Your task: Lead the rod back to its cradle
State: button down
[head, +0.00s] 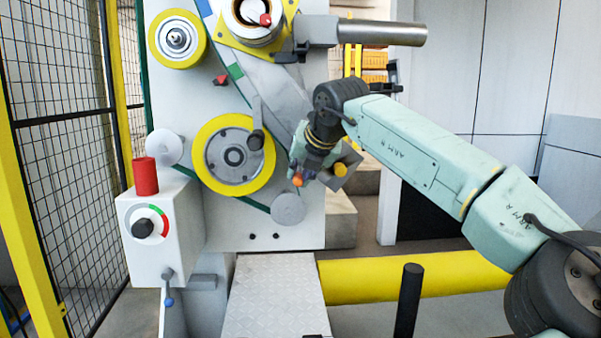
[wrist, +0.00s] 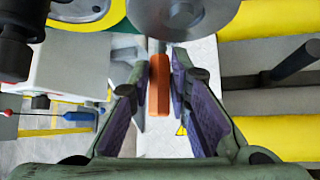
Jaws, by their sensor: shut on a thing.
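My gripper (head: 304,174) is in front of the machine's lower right part, just right of the large yellow-rimmed roller. In the wrist view its purple-lined fingers (wrist: 165,75) are shut on the orange handle (wrist: 158,86) of a rod. A short grey piece of the rod shows above the handle, below a grey disc. The rod's orange end (head: 298,180) shows at the fingertips in the head view. The rest of the rod is hidden. I cannot tell which part is its cradle.
The yellow-rimmed roller (head: 233,154) and a small grey disc (head: 289,208) are close on the left. A control box (head: 158,232) with a red cylinder stands further left. A black post (head: 408,300) rises at the lower right before a yellow beam (head: 420,276). A mesh fence (head: 62,130) bounds the left.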

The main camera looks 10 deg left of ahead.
jog(key=a+r+p, duration=0.1)
jog(key=s+a+r+p, duration=0.1)
jog(key=a+r, duration=0.1)
jog(key=shift+a+r, duration=0.15)
jog(key=shift+r, duration=0.05)
dwell(0.4)
jog(key=shift+r, duration=0.1)
dwell(0.3)
notch_tip(320, 180, up, 6)
jog(key=p, duration=0.5)
jog(key=shift+p, duration=0.3)
dwell(0.4)
jog(key=w+d+r+p, duration=0.1)
jog(key=d+r+p, duration=0.3)
jog(key=r+p, duration=0.1)
jog(key=shift+d+r+p, duration=0.15)
jog(key=shift+r+p, duration=0.25)
dwell(0.4)
jog(key=shift+w, duration=0.15)
dwell(0.3)
